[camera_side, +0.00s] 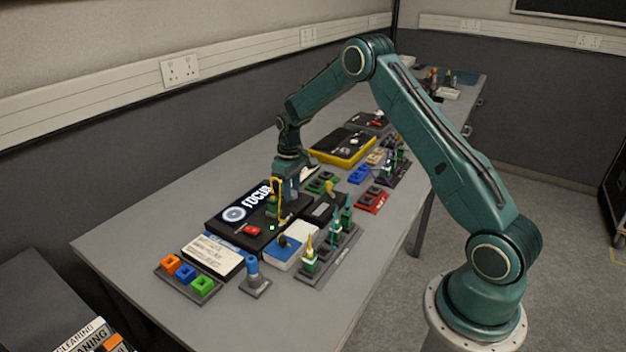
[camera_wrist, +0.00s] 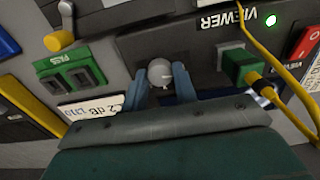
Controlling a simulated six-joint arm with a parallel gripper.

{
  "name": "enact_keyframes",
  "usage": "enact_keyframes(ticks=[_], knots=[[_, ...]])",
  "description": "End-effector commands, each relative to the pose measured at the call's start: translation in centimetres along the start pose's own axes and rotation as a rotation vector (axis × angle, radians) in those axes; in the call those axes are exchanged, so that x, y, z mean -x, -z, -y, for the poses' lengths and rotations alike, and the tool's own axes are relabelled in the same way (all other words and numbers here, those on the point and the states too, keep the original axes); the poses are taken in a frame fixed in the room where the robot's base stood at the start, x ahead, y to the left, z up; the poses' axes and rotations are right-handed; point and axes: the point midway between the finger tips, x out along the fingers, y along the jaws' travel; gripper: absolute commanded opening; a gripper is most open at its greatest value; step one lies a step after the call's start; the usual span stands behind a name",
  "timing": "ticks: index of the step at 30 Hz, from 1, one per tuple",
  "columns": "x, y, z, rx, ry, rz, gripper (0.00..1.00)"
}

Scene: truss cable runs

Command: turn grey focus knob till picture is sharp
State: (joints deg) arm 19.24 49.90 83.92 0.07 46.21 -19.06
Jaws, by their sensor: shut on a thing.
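The grey focus knob (camera_wrist: 160,73) is a pale round knob on a dark panel in the wrist view, with a small mark near its lower edge. My gripper (camera_wrist: 160,85) has its two blue fingers closed on the knob's sides. In the side view my gripper (camera_side: 288,192) reaches down at the right end of the black viewer box (camera_side: 216,224), hiding the knob. The box's screen (camera_side: 235,214) shows pale rings, with FOCUS lettering beside it. The screen is too small to judge how sharp the picture is.
A green plug (camera_wrist: 240,68) with a yellow cable (camera_wrist: 272,55) stands close right of the knob. A red switch (camera_wrist: 306,45) and a green PASS block (camera_wrist: 75,80) flank it. Blocks and connector stands crowd the bench. The bench's near left (camera_side: 130,235) is clear.

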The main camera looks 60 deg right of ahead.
Motion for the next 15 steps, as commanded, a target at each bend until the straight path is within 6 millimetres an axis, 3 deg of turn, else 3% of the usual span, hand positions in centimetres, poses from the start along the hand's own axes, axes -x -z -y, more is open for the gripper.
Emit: enact_keyframes(ticks=[15], knots=[[0.06, 0.05, 0.01, -0.215, 0.001, -0.002, 0.06]])
